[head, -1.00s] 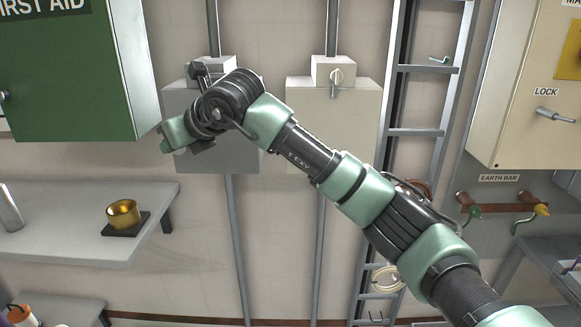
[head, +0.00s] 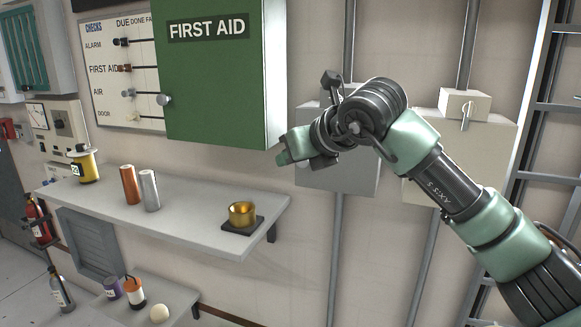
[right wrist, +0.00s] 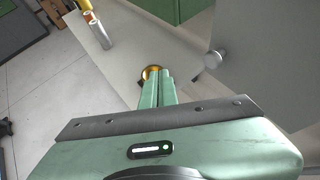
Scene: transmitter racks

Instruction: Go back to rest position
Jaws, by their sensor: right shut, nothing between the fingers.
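My right gripper (head: 283,158) reaches across the head view from the right. It is raised in front of a grey wall box (head: 340,178), near the lower right corner of the green first aid cabinet (head: 222,75). In the right wrist view its two green fingers (right wrist: 157,88) are together with nothing between them. Behind the fingertips in that view, a brass cup (right wrist: 152,72) is partly hidden. The same brass cup (head: 242,213) stands on a dark square base on the shelf, below and apart from the gripper. My left gripper is not in view.
The grey shelf (head: 190,215) also bears a copper cylinder (head: 129,184), a silver cylinder (head: 149,190) and a yellow canister (head: 84,167). A lower shelf (head: 180,298) holds small items. A second wall box (head: 462,150) and a ladder (head: 545,150) are at the right.

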